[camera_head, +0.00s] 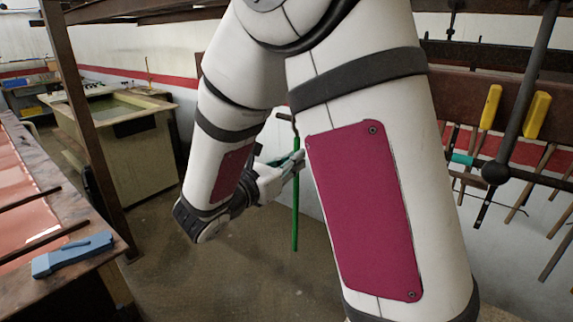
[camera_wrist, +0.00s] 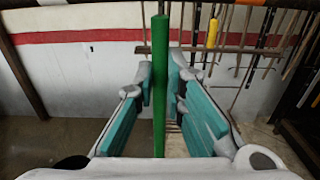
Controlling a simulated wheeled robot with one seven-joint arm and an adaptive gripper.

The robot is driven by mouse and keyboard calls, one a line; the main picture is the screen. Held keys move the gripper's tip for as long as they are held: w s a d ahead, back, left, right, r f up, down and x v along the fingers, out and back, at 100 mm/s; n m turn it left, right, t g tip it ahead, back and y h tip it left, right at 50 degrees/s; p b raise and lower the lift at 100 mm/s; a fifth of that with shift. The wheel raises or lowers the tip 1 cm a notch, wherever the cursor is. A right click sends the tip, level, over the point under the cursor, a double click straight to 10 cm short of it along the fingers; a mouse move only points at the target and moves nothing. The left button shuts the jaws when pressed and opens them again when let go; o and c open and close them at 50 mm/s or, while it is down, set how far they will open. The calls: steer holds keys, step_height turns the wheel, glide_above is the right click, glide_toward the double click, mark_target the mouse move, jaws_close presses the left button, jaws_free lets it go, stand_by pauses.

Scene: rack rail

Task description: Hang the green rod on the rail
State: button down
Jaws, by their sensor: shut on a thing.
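The rail (camera_wrist: 240,50) shows as a dark bar along the wall at the top right of the wrist view, beyond the rod; I cannot tell the distance.
Yellow-handled tools (camera_head: 490,107) and several thin rods hang on the wall at right. A dark rod with a ball (camera_head: 496,172) stands before them. A bench with a blue object (camera_head: 72,255) is at left, a basin cabinet (camera_head: 125,150) behind. The middle floor is clear.

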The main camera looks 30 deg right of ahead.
steer(key=w+d+f+b, duration=0.1)
steer(key=w+d+f, duration=0.1)
steer(key=d, duration=0.3)
steer(key=shift+d, duration=0.15)
stand_by(0.6)
steer(key=shift+f+b, duration=0.3)
steer(key=shift+f, duration=0.05)
stand_by(0.6)
steer(key=c, duration=1.6)
jaws_free()
steer(key=v, duration=1.2)
